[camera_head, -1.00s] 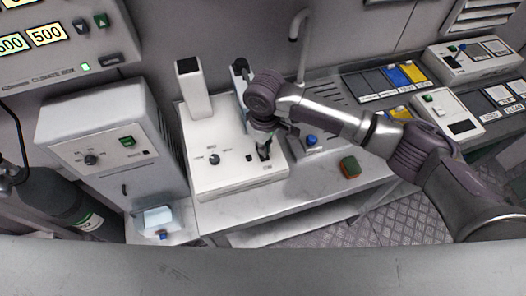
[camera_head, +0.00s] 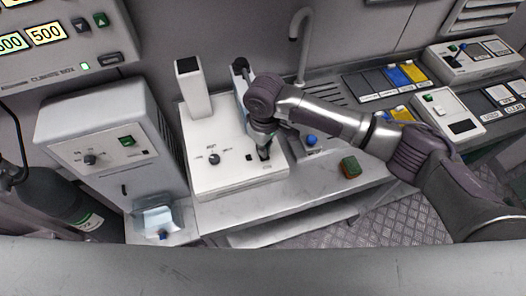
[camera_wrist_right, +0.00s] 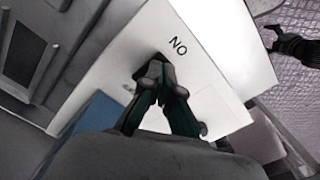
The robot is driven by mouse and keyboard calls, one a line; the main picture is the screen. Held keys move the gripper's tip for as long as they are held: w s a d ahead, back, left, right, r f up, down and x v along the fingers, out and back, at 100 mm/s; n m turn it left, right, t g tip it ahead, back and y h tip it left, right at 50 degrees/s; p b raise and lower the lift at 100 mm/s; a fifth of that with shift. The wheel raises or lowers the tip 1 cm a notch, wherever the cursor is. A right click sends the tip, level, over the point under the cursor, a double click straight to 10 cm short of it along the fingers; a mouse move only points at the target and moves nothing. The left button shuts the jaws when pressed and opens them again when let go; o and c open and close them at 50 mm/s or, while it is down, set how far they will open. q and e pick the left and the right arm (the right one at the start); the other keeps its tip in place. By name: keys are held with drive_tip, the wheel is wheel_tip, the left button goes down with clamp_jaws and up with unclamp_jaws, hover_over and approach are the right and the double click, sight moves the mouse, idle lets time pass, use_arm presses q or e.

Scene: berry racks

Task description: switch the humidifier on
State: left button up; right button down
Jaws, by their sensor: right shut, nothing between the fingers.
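The white box with an upright square spout, which looks like the humidifier (camera_head: 225,178), stands on the counter left of centre in the head view. Its sloped top carries a dark round knob (camera_head: 214,158) and a small dark square. My right gripper (camera_head: 264,155) is shut and empty, pointing down at the right part of that top. In the right wrist view its fingertips (camera_wrist_right: 160,82) are together, at or just above the white panel (camera_wrist_right: 205,75), beside printed letters reading NO from this side. The fingers hide any switch beneath them; contact cannot be told.
A grey-white cabinet (camera_head: 100,125) with a knob and green switch stands to the left. A tap (camera_head: 301,40) rises behind.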

drive_tip(key=shift+s+f, duration=0.1)
drive_tip(key=shift+f, duration=0.75)
idle(0.3)
wheel_tip(320, 180, up, 2)
drive_tip(key=shift+r+p, duration=0.1)
drive_tip(key=shift+p, duration=0.9)
wheel_tip(320, 180, up, 5)
drive_tip(key=p, duration=0.5)
drive_tip(key=shift+p, duration=0.4)
